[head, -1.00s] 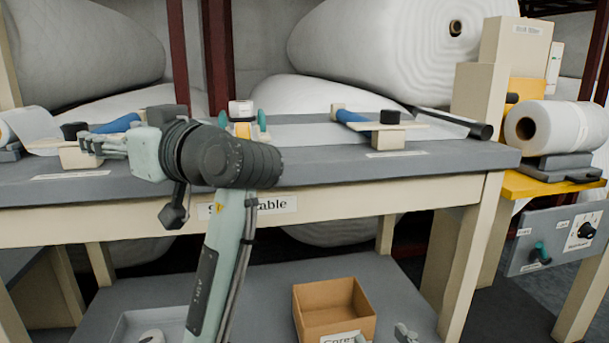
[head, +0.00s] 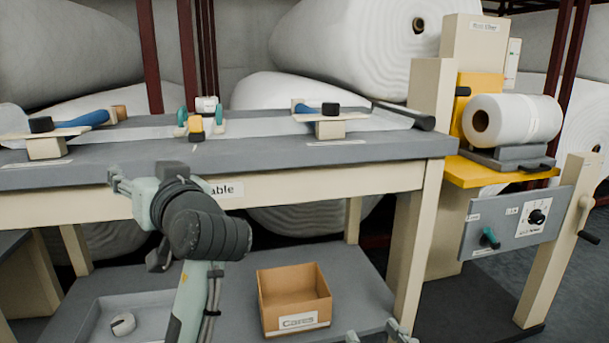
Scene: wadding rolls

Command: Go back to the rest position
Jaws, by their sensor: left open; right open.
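My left gripper (head: 116,181) is open and empty, pointing left in front of the table's front edge. Its arm rises from the bottom of the head view and hides part of the table's label. My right gripper (head: 375,335) shows only as fingertips at the bottom edge, apart from each other, right of the cardboard box; the rest of it is out of view.
The grey-topped table (head: 280,159) carries clamp-like holders, blue-handled tools and a white strip. On its lower shelf are a cardboard box (head: 295,320) and a grey tray (head: 93,318). A white roll (head: 525,119) and a control panel (head: 515,222) stand right.

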